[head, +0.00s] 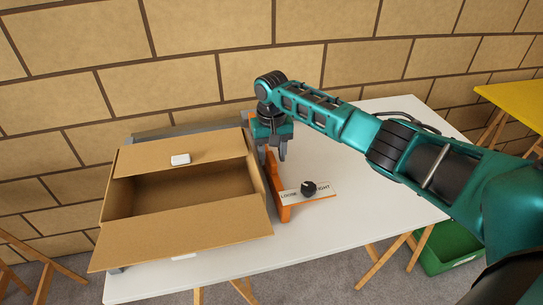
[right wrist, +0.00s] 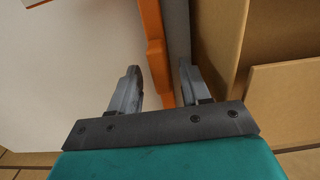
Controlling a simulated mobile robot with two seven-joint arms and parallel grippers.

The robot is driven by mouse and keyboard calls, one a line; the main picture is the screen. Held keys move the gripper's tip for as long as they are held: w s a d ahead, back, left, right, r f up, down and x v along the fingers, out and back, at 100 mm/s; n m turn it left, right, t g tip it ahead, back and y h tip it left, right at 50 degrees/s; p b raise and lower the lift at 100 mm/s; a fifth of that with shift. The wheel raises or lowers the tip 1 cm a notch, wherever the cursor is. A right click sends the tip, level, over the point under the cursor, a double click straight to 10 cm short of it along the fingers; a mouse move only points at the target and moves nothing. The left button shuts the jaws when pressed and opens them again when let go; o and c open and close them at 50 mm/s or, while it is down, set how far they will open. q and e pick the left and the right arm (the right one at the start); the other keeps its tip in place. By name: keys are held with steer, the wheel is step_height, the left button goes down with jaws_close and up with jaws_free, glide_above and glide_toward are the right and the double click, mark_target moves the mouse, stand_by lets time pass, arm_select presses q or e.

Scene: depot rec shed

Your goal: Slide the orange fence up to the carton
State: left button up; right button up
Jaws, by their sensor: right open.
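The orange fence (head: 274,182) is a narrow upright strip on the white table, just right of the open cardboard carton (head: 118,195). My right gripper (head: 272,154) is open with its fingers pointing down at the fence's far part. In the right wrist view the fence (right wrist: 152,40) runs between the two open fingers (right wrist: 160,72), and neither clearly touches it. The carton (right wrist: 215,35) stands at the right there, with a grey strip between it and the fence. I cannot tell the exact gap. My left gripper is not in view.
A black knob (head: 308,187) sits on a plate marked LOOSE and TIGHT, right of the fence. The table (head: 370,215) is clear to the right. A green crate (head: 450,247) is on the floor.

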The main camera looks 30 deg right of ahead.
step_height(320, 180, up, 12)
steer(key=shift+f+p, duration=0.2)
steer(key=shift+p, duration=0.25)
